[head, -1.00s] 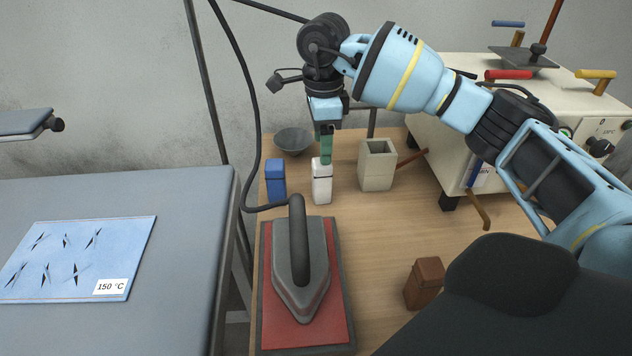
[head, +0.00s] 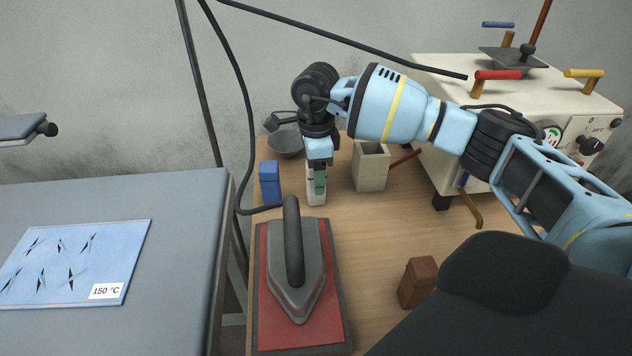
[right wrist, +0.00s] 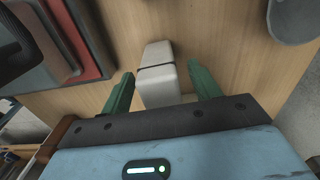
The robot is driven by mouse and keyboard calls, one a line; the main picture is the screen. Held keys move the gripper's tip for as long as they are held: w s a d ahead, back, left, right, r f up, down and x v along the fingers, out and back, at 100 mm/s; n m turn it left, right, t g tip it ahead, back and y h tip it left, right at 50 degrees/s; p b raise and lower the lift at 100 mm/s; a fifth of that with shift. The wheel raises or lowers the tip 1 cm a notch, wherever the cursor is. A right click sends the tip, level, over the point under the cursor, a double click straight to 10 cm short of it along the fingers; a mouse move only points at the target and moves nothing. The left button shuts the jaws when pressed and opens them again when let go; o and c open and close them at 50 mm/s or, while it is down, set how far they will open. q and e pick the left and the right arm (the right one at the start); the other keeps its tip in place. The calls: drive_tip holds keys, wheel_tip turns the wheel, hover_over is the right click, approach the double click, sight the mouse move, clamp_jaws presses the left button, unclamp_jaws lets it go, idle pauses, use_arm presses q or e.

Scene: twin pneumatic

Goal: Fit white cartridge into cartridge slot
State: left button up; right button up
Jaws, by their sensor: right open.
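The white cartridge (head: 315,199) stands upright on the wooden table, partly hidden behind my right gripper's fingers. In the right wrist view, the white cartridge (right wrist: 158,75) shows a dark band around it. My right gripper (head: 319,182) is open, pointing down at the cartridge. In the right wrist view, the green fingers of the right gripper (right wrist: 160,76) are on either side of the cartridge, with gaps showing. No cartridge slot can be clearly made out. My left gripper is not in view.
A blue cartridge (head: 269,183) stands left of the white one; an open grey box (head: 372,168) stands right. A bowl (head: 286,144) is behind. An iron (head: 295,265) on a red pad is in front. A brown block (head: 418,283) and cream machine (head: 428,105) are at right.

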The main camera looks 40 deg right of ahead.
drive_tip(key=c, duration=1.1)
drive_tip(key=shift+r, duration=5.05)
drive_tip(key=shift+c, duration=0.2)
